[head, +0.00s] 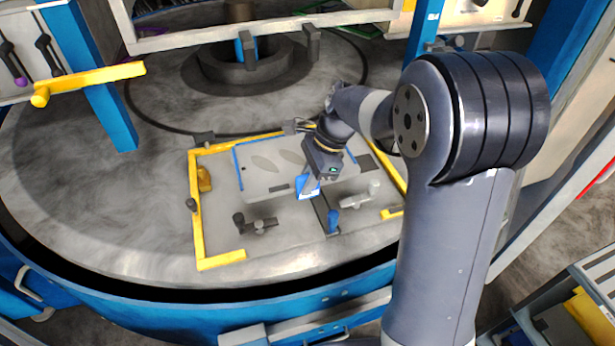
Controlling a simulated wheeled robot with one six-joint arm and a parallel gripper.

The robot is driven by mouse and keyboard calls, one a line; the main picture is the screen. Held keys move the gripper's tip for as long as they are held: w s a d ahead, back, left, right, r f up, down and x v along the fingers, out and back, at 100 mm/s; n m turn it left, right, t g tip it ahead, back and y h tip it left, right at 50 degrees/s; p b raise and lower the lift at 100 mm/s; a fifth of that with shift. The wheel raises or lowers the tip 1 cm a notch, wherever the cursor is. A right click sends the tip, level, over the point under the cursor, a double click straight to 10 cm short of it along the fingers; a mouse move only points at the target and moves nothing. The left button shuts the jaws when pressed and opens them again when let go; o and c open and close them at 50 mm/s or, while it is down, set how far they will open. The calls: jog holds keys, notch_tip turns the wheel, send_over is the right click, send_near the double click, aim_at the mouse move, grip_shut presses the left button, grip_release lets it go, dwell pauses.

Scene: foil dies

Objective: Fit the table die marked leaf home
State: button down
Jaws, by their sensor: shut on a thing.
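The die marked leaf is a flat grey plate (262,176) with leaf-shaped marks, in the middle of the head view. It lies low over the bed between yellow rails, roughly square with them. I cannot tell whether it rests on the bed or hangs just above it. My gripper (307,189) reaches down from the right and is shut at the plate's front edge, beside a blue and white piece. My gripper and wrist hide the plate's middle right, and the fingertips are hard to make out.
A yellow rail (196,220) runs along the left of the bed. A yellow bar (90,80) juts out at upper left. The round grey table is clear at left.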

aim_at(310, 196)
jog(key=shift+f+b, duration=0.8)
jog(key=shift+f, duration=0.8)
jog(key=shift+p, duration=0.65)
dwell(0.7)
jog(key=shift+f+b, duration=0.9)
jog(key=shift+f, duration=0.75)
jog(key=c, duration=1.3)
grip_release()
jog(key=shift+s+f, duration=0.1)
jog(key=shift+d, duration=0.1)
jog(key=b+v, duration=0.1)
jog(key=v, duration=1)
jog(key=shift+f, duration=0.1)
